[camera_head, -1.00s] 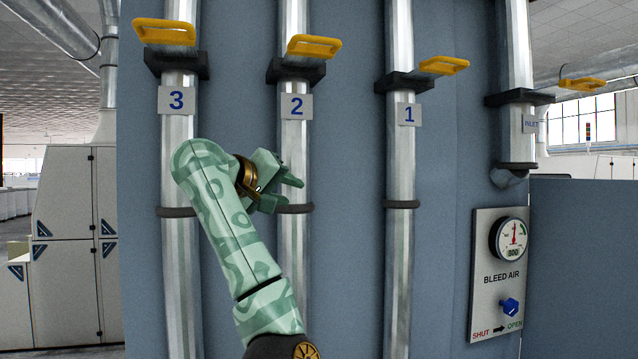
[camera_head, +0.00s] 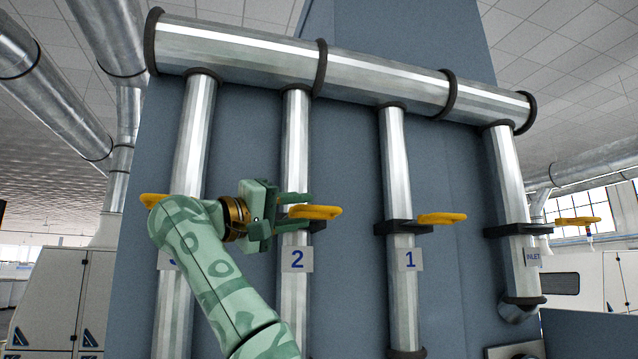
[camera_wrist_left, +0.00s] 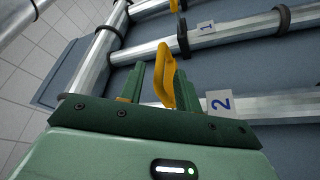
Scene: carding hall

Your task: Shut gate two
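The yellow handle of gate two (camera_head: 322,212) juts out from its dark flange on the middle-left pipe, above the plate marked 2 (camera_head: 297,259). My left gripper (camera_head: 297,212) is at this handle, with its green fingers apart, one above and one below it. In the left wrist view the yellow handle (camera_wrist_left: 167,88) stands between the fingers of my left gripper (camera_wrist_left: 158,72), and the plate marked 2 (camera_wrist_left: 220,103) is just right of them. I cannot tell whether either finger touches the handle. My right gripper is out of view.
The yellow handle of gate one (camera_head: 443,218) is to the right, and the inlet's yellow handle (camera_head: 577,221) is farther right. Gate three's handle (camera_head: 152,200) is partly hidden by my left arm. A thick horizontal duct (camera_head: 345,72) crosses above the pipes.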

